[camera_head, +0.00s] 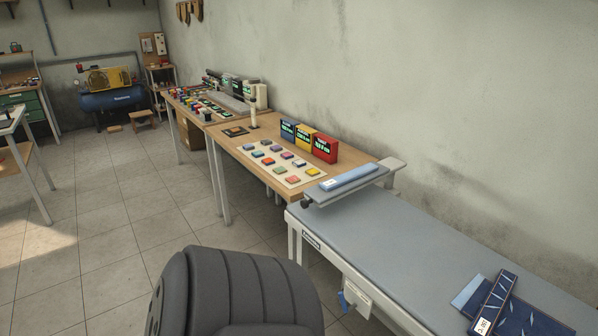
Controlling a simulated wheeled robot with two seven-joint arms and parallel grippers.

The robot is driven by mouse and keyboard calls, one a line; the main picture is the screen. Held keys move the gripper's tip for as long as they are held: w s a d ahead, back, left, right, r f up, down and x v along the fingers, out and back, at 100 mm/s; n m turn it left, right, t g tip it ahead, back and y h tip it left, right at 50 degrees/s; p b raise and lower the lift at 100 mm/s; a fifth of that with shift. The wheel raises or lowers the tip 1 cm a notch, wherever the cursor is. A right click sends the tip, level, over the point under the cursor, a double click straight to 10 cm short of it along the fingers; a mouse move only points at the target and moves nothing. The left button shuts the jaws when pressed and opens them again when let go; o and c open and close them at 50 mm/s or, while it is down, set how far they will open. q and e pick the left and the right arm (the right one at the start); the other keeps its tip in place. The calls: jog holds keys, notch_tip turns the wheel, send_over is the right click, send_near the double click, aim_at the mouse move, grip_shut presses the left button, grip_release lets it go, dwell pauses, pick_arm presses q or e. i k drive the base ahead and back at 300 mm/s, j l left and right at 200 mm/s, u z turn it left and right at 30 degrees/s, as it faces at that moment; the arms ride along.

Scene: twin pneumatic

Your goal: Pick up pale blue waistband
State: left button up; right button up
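A pale blue strip (350,178), which looks like the waistband, lies lengthwise on a narrow raised grey board (343,191). A small white label shows at its left end. The board stands at the far left end of a long grey-topped table (400,240). Another pale blue piece (466,293) shows partly from under navy patterned cloth at the lower right; I cannot tell what it is. Neither of my grippers is in view.
Navy patterned pieces (525,318) lie at the table's near right. The table's middle is clear. A wooden table (235,143) beyond holds rows of coloured blocks and blue, yellow and red boxes. A large dark ribbed shape (240,290) fills the bottom centre. Tiled floor at left is open.

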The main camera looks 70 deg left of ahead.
aim_at(335, 182)
jog(key=u, duration=1.95)
